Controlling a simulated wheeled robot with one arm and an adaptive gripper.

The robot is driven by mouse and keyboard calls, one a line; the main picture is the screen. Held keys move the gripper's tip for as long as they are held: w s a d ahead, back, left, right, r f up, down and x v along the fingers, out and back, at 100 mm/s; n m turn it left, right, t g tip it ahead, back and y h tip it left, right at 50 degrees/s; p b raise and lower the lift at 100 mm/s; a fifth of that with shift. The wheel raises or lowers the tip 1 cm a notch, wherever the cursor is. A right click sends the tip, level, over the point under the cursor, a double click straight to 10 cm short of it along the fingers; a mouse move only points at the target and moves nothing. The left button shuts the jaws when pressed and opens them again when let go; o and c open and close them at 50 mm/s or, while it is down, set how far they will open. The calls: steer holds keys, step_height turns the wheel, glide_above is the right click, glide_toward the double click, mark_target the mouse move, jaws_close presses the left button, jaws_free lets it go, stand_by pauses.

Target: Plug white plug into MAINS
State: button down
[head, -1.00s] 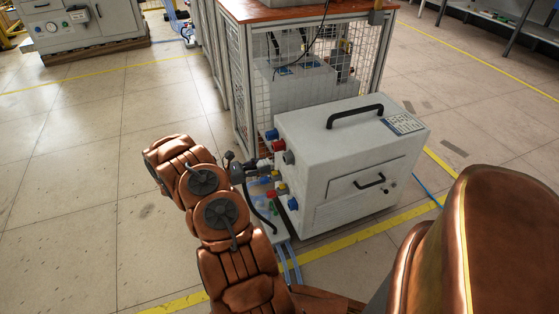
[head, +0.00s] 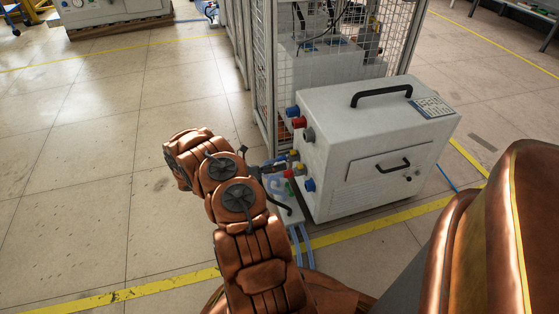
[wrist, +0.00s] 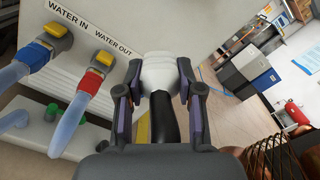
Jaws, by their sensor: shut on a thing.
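My gripper (wrist: 160,78) is shut on the white plug (wrist: 158,72), one finger on each side of it. A black part of the plug or its cord runs from it back between the fingers. In the head view my gripper (head: 274,169) is beside the left face of the pale grey heater box (head: 375,145), low, near the yellow valves. The white plug cannot be made out there. No MAINS label is readable. In the wrist view the plug's front end is near the box's panel; I cannot tell whether it touches.
Beside the plug are the WATER IN and WATER OUT valves with a blue-ended hose (wrist: 31,55) and a red-ended hose (wrist: 88,85). Blue, red and grey connectors (head: 307,135) stick out higher on the box. A mesh cage (head: 275,85) stands behind. Floor to the left is clear.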

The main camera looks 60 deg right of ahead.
steer(key=s+a+f+n+b, duration=0.1)
steer(key=a+f+n+b, duration=0.2)
steer(key=f+n+b, duration=0.6)
steer(key=s+d+f+n, duration=0.1)
steer(key=s+d+f, duration=0.1)
steer(key=s+d, duration=0.2)
steer(key=shift+s+d+f, duration=0.2)
steer(key=shift+s+d, duration=0.15)
steer(key=shift+s, duration=0.45)
steer(key=shift+s+d, duration=0.45)
steer(key=shift+s, duration=0.05)
stand_by(2.4)
steer(key=c, duration=0.7)
jaws_free()
steer(key=shift+o, duration=0.2)
steer(key=shift+w, duration=0.1)
steer(key=v, duration=1.2)
